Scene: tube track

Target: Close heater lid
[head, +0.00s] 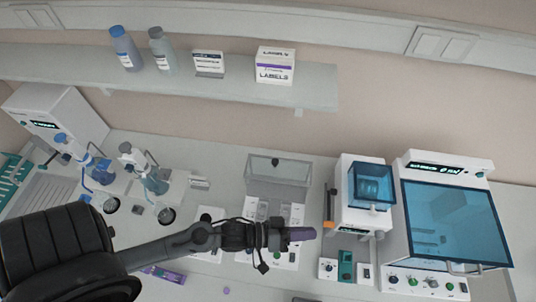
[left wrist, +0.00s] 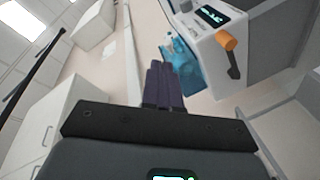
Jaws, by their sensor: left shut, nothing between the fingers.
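A clear grey lid (head: 279,170) with a dark knob at its top stands raised at the back of a low white unit, which I take to be the heater. My left gripper (head: 302,234) reaches in from the left, over the front of that unit, with its purple fingers shut and empty. It hides part of the unit's face. In the left wrist view, the shut fingers (left wrist: 165,86) point toward a white device with an orange handle. A clear panel edge shows at the lower right there, perhaps the lid. My right gripper is not in view.
Right of the lid stand a small white device (head: 348,216) with a blue window and orange handle, and a larger machine (head: 408,165) with a blue cover. Blue-capped bottles stand at left. A shelf (head: 210,90) with bottles and label boxes runs above.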

